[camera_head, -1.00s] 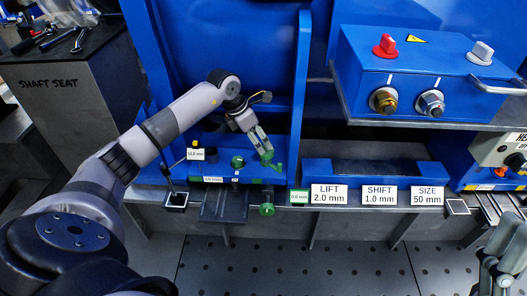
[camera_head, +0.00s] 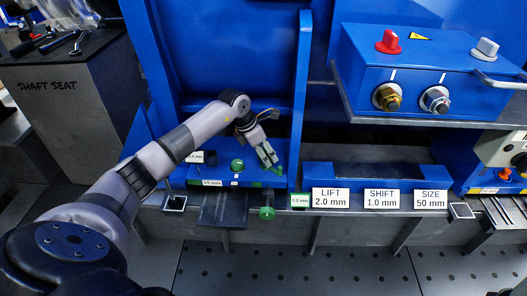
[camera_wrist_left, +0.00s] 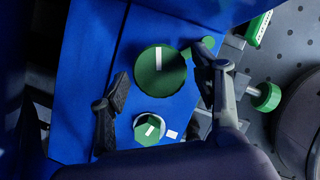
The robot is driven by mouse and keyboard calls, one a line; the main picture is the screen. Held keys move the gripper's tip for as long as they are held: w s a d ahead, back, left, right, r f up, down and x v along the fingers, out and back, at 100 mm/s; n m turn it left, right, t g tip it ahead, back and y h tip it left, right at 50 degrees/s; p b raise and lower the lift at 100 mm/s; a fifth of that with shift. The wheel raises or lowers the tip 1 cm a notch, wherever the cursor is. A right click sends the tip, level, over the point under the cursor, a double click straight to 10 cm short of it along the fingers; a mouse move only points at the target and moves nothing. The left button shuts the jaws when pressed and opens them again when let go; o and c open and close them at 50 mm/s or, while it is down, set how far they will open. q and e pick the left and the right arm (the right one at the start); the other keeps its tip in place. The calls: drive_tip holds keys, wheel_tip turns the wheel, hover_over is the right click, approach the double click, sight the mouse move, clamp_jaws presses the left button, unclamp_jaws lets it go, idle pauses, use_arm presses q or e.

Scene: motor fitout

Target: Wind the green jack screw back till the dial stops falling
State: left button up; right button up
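Several green parts sit on the blue fixture, and I cannot tell for sure which is the jack screw. A green knob on a metal rod (camera_head: 267,213) sticks out at the front; it also shows in the wrist view (camera_wrist_left: 267,97). A large green disc with a white mark (camera_wrist_left: 160,73) and a smaller green knob (camera_wrist_left: 149,130) lie below my left gripper (camera_head: 271,162). Its fingers are spread either side of the disc in the wrist view (camera_wrist_left: 165,90), with nothing seen held. A grey sliver at the lower right edge may be my right gripper (camera_head: 500,293).
A green-framed readout (camera_head: 300,200) is too small to read surely. LIFT, SHIFT and SIZE cards (camera_head: 380,198) stand to its right. A blue control box (camera_head: 430,70) with knobs sits on a shelf above. A blue upright (camera_head: 303,90) stands close behind my left gripper.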

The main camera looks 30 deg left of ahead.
use_arm(q)
drive_tip(key=c, duration=0.9)
